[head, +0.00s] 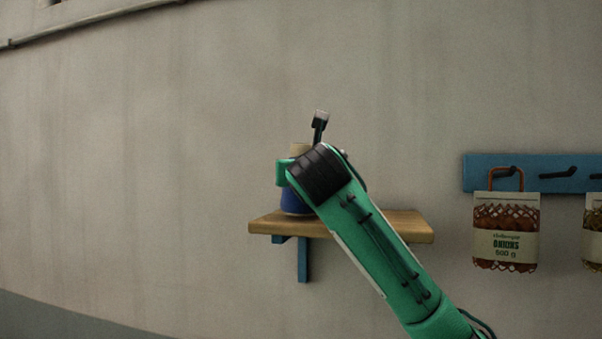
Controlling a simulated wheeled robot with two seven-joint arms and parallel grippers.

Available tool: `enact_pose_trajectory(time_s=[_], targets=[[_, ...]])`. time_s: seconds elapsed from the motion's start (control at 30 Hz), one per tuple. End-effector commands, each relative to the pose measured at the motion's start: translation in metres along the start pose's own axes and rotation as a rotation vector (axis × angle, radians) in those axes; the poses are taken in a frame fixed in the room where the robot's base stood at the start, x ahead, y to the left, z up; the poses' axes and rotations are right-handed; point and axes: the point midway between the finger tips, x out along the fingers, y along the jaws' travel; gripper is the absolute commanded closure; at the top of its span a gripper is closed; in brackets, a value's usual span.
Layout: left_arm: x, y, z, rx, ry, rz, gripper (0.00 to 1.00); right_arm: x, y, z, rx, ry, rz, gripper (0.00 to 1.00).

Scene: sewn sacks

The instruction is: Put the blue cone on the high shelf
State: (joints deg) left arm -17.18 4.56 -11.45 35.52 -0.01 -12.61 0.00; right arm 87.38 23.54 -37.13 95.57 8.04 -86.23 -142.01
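The blue cone (294,203) is on the left part of the wooden wall shelf (405,225). Its blue lower part and tan top show, and my arm covers its middle. It looks upright at the shelf's surface; I cannot tell whether it bears fully on the board. My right arm comes in from the lower right, and its gripper end (286,173) is in front of the cone. Its fingertips are hidden, so I cannot see whether they grip the cone. My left gripper is out of view.
A blue hook rail (482,174) is on the wall at the right. A netted onion sack (505,240) hangs from it by a loop, with another sack partly cut off at the right edge. The wall left of the shelf is bare.

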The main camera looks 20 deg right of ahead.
Motion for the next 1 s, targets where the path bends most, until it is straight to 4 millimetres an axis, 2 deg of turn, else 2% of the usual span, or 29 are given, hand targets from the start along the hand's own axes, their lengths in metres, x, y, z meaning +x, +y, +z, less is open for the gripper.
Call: enact_pose_trajectory(time_s=[0.67,0.7,0.8,1.0], targets=[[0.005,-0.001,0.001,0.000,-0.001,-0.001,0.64,-0.001,0.000,-0.009,0.000,-0.002,0.000,0.64],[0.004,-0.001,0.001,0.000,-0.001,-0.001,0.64,-0.001,0.000,-0.009,0.000,-0.002,0.000,0.29],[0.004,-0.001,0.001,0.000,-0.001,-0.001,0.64,-0.001,0.000,-0.009,0.000,-0.001,0.000,0.11],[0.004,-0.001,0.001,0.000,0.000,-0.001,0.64,0.000,0.000,-0.009,0.000,-0.001,0.000,0.11]])
